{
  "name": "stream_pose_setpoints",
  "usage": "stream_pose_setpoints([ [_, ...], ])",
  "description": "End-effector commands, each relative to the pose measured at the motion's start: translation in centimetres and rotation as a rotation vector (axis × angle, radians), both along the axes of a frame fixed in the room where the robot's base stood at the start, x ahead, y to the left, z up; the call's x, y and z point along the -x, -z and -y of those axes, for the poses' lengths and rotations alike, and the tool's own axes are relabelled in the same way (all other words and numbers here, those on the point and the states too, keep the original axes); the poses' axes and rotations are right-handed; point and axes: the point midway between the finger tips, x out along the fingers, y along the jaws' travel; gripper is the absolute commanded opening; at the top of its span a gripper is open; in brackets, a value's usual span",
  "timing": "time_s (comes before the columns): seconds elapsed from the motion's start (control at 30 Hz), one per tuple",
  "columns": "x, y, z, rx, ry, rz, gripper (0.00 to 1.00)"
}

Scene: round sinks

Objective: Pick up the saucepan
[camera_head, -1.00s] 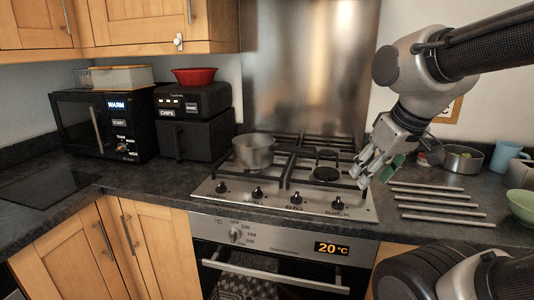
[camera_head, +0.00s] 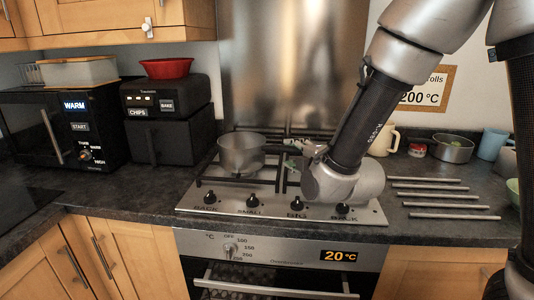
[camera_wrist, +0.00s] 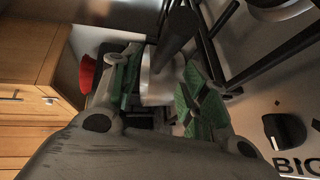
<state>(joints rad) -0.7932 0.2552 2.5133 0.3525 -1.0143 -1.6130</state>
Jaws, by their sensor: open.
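The saucepan (camera_head: 241,157) is a grey metal pot standing upright on the left part of the hob. Its dark handle (camera_head: 277,149) points right, toward my gripper. My gripper (camera_head: 297,158) is low over the hob, at the handle's right end, and my arm hides part of it. In the wrist view my gripper (camera_wrist: 160,88) has its green-padded fingers apart. A dark bar that looks like the handle (camera_wrist: 176,35) and a pale metal part lie beyond and between the fingers. I cannot tell if they touch.
The hob (camera_head: 225,200) has dark pan grates and a row of knobs. A black air fryer (camera_head: 168,115) with a red bowl (camera_head: 167,68) on top stands left. Metal rods (camera_head: 430,197), a small pot (camera_head: 453,148) and a blue mug (camera_head: 491,144) are at right.

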Motion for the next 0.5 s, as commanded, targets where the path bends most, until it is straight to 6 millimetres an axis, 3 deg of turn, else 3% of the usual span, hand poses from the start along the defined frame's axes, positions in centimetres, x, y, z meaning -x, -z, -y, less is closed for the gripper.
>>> stream_pose_setpoints([
  [0.5,-5.8,1.4,-3.1,-0.002,0.003,-0.004,0.44],
])
